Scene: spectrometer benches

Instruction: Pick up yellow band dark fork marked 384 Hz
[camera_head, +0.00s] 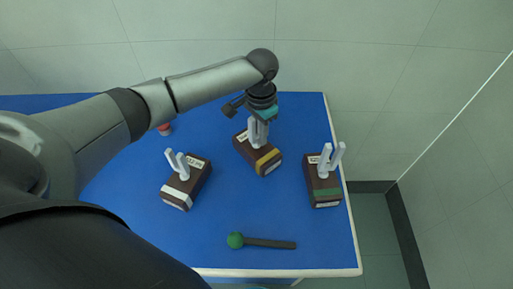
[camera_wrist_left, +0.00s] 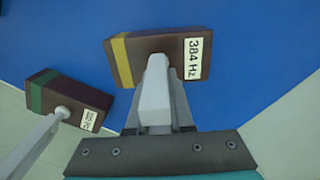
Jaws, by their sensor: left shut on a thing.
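The yellow band dark fork (camera_head: 258,152) is a dark brown block with a yellow band and a pale grey two-pronged fork on top. It is at the back middle of the blue table. In the left wrist view its block (camera_wrist_left: 150,45) carries a white label reading 384 Hz. My left gripper (camera_head: 260,113) is above the block and shut on its fork; the jaws (camera_wrist_left: 158,125) show around the grey prongs in the wrist view. I cannot tell whether the block touches the table. My right gripper is not in view.
A white-banded fork block (camera_head: 186,184) stands to the left. A green-banded one (camera_head: 322,184) stands to the right, near the table's (camera_head: 225,212) right edge. A green-headed mallet (camera_head: 265,243) lies in front. A small red thing (camera_head: 165,129) is partly hidden behind my left arm.

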